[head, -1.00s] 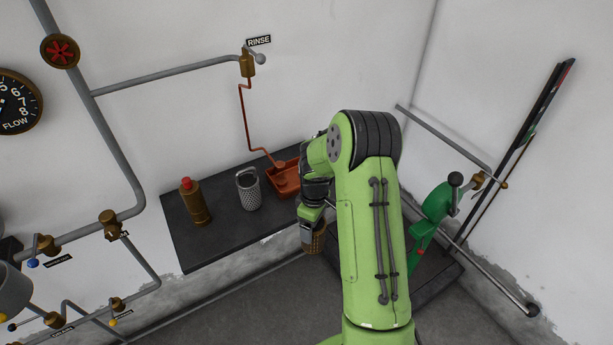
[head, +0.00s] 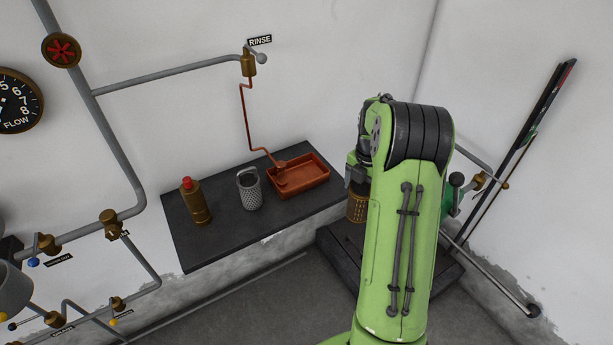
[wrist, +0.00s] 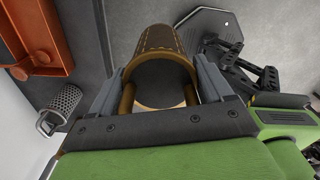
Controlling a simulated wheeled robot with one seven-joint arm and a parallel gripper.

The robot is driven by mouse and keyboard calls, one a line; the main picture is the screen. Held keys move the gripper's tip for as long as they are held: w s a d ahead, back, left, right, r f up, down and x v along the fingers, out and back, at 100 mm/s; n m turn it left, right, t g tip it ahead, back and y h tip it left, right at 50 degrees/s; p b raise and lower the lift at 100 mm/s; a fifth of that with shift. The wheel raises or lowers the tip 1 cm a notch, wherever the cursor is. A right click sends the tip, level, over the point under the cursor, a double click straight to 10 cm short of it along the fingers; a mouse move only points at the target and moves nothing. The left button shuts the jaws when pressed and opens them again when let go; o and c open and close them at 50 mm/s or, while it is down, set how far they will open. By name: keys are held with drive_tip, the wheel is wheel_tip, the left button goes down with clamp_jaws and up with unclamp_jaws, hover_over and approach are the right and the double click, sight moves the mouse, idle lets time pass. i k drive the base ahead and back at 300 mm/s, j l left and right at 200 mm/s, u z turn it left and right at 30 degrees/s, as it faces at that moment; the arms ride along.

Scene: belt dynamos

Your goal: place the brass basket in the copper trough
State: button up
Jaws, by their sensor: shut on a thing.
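The brass basket (head: 358,207) is a perforated cylinder hanging below my gripper (head: 356,182), to the right of the dark shelf. In the wrist view, my gripper (wrist: 160,88) is shut on the brass basket (wrist: 165,42), with a finger on each side of it. The copper trough (head: 318,178) is a shallow reddish tray on the right part of the shelf. It also shows at the upper left of the wrist view (wrist: 45,50). The basket is apart from the trough, to its right in the head view. My arm hides part of the gripper there.
A grey perforated basket (head: 250,192) and a brass bottle with a red cap (head: 196,203) stand on the dark shelf (head: 225,240), left of the trough. A copper pipe (head: 246,125) comes down to the trough. A green device (head: 449,205) stands right of my arm.

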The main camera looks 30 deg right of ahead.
sight(306, 175)
drive_tip(key=i, duration=1)
